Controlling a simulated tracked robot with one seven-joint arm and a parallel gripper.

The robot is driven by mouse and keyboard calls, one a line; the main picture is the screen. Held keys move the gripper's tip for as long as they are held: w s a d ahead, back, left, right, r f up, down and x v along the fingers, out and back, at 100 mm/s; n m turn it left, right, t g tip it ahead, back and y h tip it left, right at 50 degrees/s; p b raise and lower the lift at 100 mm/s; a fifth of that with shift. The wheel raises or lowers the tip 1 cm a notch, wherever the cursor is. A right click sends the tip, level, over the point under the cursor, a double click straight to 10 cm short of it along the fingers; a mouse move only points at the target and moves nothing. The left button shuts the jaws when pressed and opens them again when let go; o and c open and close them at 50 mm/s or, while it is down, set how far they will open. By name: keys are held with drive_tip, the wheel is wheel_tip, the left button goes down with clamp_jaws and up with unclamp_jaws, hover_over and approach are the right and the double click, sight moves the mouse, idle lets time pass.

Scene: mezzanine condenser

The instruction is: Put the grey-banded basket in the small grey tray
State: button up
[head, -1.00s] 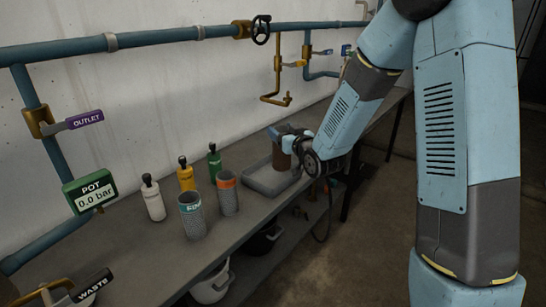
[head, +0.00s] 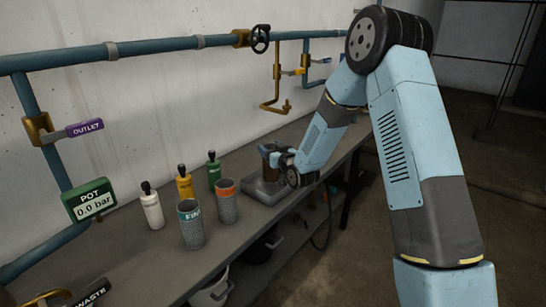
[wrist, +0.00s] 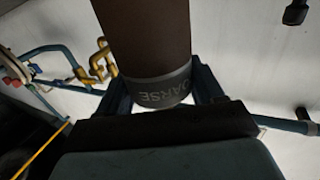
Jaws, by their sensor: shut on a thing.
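The grey-banded basket (wrist: 145,35) is a brown cylinder whose grey band (wrist: 155,88) reads "COARSE" in the wrist view. My gripper (wrist: 163,88) is shut on it at the band, one finger on either side. In the head view the basket (head: 270,173) and my gripper (head: 277,159) are over the small grey tray (head: 256,193), on the bench near the wall. My wrist hides part of the basket and the tray's right side. I cannot tell whether the basket touches the tray floor.
An orange-banded mesh basket (head: 227,205) and a teal-banded one (head: 191,230) stand left of the tray. White (head: 152,211), yellow (head: 185,185) and green (head: 214,172) bottles stand behind them. Pipes (head: 170,46) run along the wall. Pots (head: 213,292) sit below the bench.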

drive_tip(key=shift+w+f, duration=0.1)
drive_tip(key=shift+f, duration=1.55)
drive_tip(key=o, duration=1.4)
drive_tip(key=v, duration=1.2)
drive_tip(key=shift+r, duration=0.1)
